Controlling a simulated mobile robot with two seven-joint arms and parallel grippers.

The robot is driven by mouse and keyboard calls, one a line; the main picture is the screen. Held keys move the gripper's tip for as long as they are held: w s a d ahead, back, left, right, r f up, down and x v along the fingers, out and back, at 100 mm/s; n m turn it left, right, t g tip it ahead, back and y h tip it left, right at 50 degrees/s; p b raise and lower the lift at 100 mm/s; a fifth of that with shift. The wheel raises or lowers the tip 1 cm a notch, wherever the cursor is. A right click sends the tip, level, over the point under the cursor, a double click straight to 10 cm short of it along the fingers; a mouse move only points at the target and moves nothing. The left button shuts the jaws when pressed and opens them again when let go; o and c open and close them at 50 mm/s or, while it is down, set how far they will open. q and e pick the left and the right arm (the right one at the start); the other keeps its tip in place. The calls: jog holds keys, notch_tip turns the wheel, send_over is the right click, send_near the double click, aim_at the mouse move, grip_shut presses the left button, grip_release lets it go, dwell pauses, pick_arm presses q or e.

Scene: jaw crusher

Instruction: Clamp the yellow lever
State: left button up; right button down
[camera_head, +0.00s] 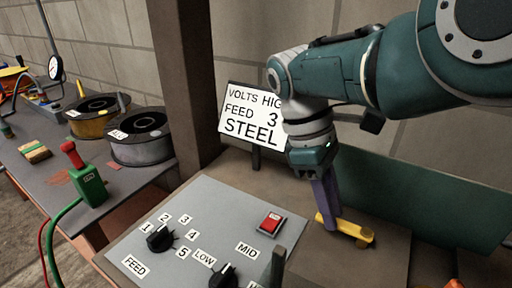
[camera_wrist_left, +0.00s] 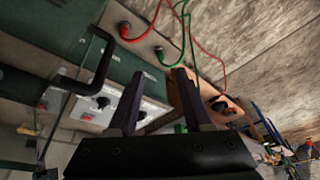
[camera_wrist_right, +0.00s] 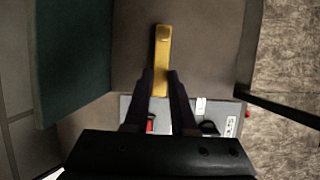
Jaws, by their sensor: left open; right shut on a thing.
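The yellow lever (camera_head: 345,229) lies on the brown top of the machine, right of the grey control panel. My right gripper (camera_head: 328,222) reaches down from above and is shut on the lever near its left end. In the right wrist view the lever (camera_wrist_right: 162,50) runs out between the fingertips of the right gripper (camera_wrist_right: 160,80). In the left wrist view my left gripper (camera_wrist_left: 158,75) is open and empty, with the panel and its knobs beyond it. The left gripper's fingers are not clearly seen in the head view.
The control panel (camera_head: 200,235) carries a red switch (camera_head: 270,222) and black knobs (camera_head: 160,238). A sign (camera_head: 252,115) reading "FEED 3 STEEL" stands behind it. A green wall (camera_head: 430,205) borders the lever at the back right. Wire spools (camera_head: 140,140) sit on the left bench.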

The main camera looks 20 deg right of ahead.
dwell(0.3)
jog(key=c, duration=0.7)
grip_release()
jog(key=v, duration=1)
jog(key=shift+p, duration=0.3)
